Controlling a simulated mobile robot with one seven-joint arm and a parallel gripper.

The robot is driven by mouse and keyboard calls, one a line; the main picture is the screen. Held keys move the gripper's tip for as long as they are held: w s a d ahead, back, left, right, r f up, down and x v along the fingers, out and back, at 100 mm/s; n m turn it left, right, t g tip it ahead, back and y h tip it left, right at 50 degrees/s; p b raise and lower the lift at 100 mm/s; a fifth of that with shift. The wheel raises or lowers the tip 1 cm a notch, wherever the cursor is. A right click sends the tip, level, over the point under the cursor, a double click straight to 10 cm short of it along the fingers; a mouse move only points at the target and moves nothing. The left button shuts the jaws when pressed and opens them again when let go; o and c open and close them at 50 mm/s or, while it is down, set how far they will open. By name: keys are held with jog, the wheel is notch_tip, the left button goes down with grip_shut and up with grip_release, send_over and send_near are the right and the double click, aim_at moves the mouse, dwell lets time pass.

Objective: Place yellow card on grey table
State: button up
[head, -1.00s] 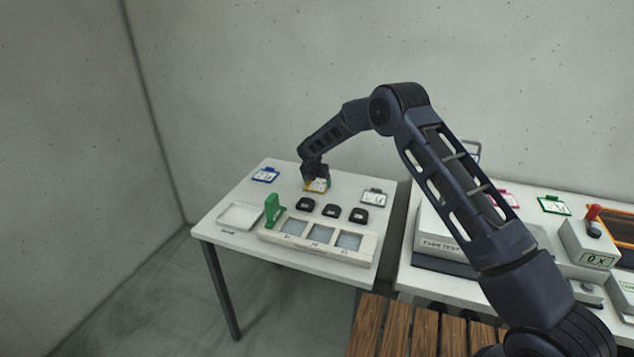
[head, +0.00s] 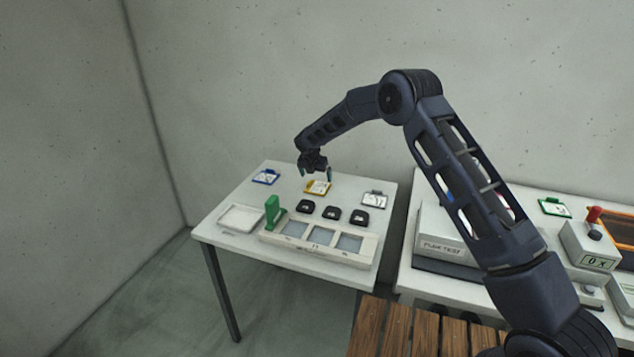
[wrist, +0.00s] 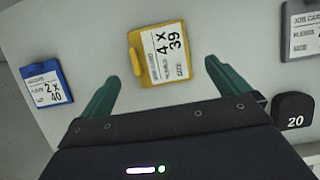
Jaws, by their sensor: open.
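The yellow card (head: 317,187) lies flat on the light grey table (head: 235,192), between the blue card and the grey card. In the wrist view the yellow card (wrist: 160,53) shows a white label reading "4 x 39", just beyond and between my fingertips. My gripper (head: 314,174) is open and empty, a little above the yellow card and apart from it. Its green-tipped fingers (wrist: 160,80) are spread wide in the wrist view.
A blue card (head: 265,177) and a grey card (head: 374,199) lie on either side. Several black blocks (head: 331,213), a green upright piece (head: 273,210), a white tray (head: 240,217) and a slotted holder (head: 317,247) stand in front. A second table (head: 412,285) with equipment is at right.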

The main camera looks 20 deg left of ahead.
jog(key=v, duration=0.6)
